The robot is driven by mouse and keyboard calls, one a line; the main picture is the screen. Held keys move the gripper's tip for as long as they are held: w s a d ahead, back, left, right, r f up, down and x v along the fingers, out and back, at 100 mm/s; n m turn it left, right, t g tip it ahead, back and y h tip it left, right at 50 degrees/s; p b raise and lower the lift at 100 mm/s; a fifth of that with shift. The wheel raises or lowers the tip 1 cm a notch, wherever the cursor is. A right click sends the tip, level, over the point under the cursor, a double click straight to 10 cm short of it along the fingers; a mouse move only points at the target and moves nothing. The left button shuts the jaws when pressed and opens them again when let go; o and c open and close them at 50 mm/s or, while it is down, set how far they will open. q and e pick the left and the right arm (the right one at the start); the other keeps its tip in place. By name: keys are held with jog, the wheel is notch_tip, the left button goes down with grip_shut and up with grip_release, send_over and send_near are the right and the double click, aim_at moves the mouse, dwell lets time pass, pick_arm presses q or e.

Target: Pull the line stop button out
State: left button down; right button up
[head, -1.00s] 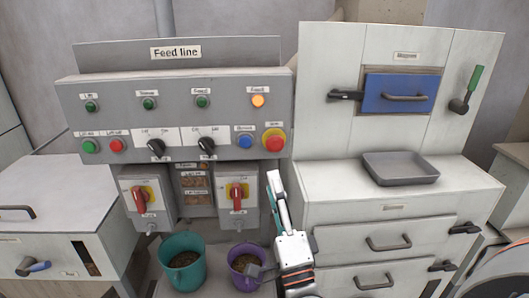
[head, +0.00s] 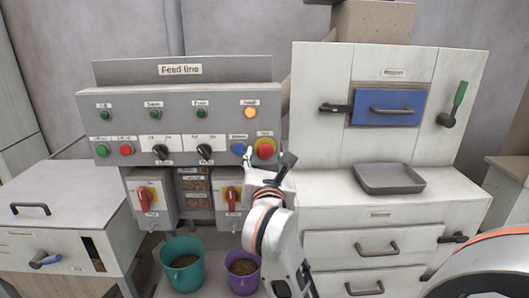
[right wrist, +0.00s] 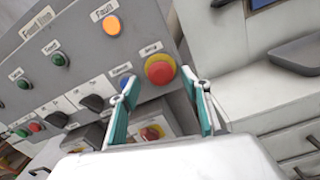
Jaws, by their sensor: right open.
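The line stop button is a red mushroom button on a yellow ring (head: 265,148) at the right end of the grey Feed line panel (head: 180,110). It also shows in the right wrist view (right wrist: 160,70), between and beyond the fingertips. My right gripper (head: 268,160) is open and empty, just below and in front of the button; in the right wrist view its teal-padded fingers (right wrist: 162,88) stand either side of the button's line, apart from it as far as I can tell. My left gripper is not in view.
A blue button (head: 238,148) sits close left of the red one. Red-handled switches (head: 146,197) are below the panel, with teal (head: 183,264) and purple (head: 242,272) buckets under them. A white cabinet with a grey tray (head: 390,177) stands to the right.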

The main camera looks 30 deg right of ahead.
aim_at(265, 152)
jog(key=shift+x, duration=1.65)
grip_shut()
jog(key=shift+s+a+f, duration=0.1)
jog(key=shift+s+a, duration=0.15)
jog(key=shift+s, duration=0.25)
jog(key=shift+c, duration=1.5)
grip_release()
jog(key=o, duration=0.3)
jog(key=shift+s, duration=0.15)
